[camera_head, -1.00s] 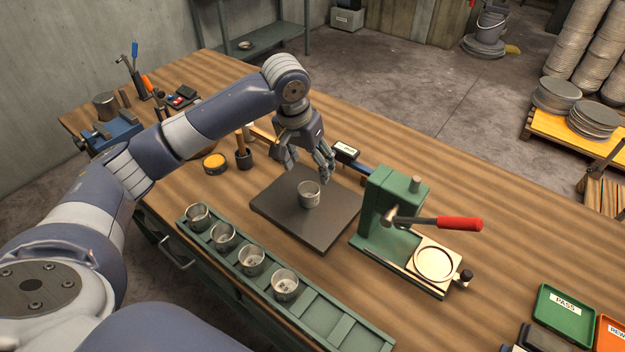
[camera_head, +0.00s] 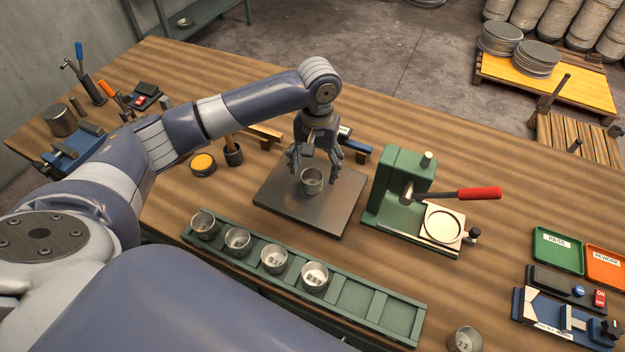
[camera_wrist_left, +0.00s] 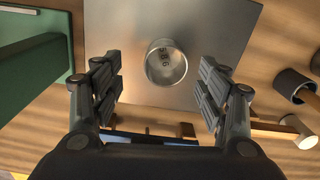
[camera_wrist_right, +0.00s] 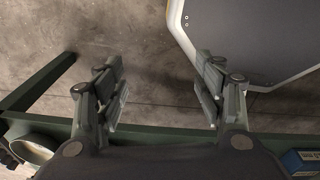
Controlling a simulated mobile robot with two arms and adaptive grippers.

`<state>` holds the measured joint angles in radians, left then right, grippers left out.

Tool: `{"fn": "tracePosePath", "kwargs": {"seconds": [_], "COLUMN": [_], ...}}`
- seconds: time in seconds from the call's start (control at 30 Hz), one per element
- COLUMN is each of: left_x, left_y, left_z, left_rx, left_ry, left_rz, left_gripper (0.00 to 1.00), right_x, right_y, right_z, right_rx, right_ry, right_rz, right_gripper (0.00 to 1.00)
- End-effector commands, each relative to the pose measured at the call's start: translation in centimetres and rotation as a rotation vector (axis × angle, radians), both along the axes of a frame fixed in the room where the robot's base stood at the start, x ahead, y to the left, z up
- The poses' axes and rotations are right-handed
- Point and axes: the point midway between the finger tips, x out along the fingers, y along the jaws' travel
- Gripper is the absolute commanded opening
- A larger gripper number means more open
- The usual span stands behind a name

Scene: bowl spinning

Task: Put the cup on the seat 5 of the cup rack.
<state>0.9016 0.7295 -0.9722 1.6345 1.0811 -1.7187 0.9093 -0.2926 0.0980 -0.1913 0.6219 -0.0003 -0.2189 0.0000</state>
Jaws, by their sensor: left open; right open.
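A grey metal cup (camera_head: 312,183) with a number marked inside stands upright on a dark square plate (camera_head: 283,208) on the workbench. In the left wrist view the cup (camera_wrist_left: 166,64) lies between and beyond the open fingers, with gaps on both sides. My left gripper (camera_head: 314,164) is open and points down at the cup; contact is not visible. The green cup rack (camera_head: 352,296) lies in front of the plate. Several cups fill its left seats, and the seats to the right are empty; no seat numbers are readable. My right gripper (camera_wrist_right: 160,80) is open and empty, away from the cup.
A green press (camera_head: 400,190) with a red handle (camera_head: 480,194) stands right of the plate. Another cup (camera_head: 465,340) stands near the front edge. A green tray (camera_head: 557,250) and an orange tray (camera_head: 606,268) lie at right. Tools stand at left.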

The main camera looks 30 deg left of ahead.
Motion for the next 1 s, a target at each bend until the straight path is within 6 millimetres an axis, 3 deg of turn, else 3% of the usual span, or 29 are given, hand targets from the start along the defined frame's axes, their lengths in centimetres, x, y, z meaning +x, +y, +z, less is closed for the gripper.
{"fn": "tracePosePath", "kwargs": {"seconds": [0.33,0.63,0.67,0.87,1.0], "left_x": [0.5,0.6,0.6,0.6,0.6], "left_y": [0.8,0.9,0.9,0.9,0.9], "left_z": [-4.3,-5.2,-5.2,-5.1,-5.1], "left_rx": [0.002,0.001,0.001,0.001,0.001], "left_ry": [0.001,-0.002,-0.002,-0.002,-0.002], "left_rz": [0.0,-0.001,-0.001,-0.001,-0.001], "left_gripper": [0.68,0.68,0.66,0.22,0.18], "right_x": [-1.0,-1.1,-1.1,-1.0,-0.9], "right_y": [2.7,2.1,2.0,1.5,1.3], "right_z": [1.8,1.8,1.8,1.8,1.8], "right_rx": [0.032,0.024,0.023,0.016,0.015], "right_ry": [0.013,0.015,0.014,0.014,0.012], "right_rz": [0.003,0.005,0.005,0.001,0.001], "right_gripper": [0.63,0.63,0.63,0.63,0.63]}}
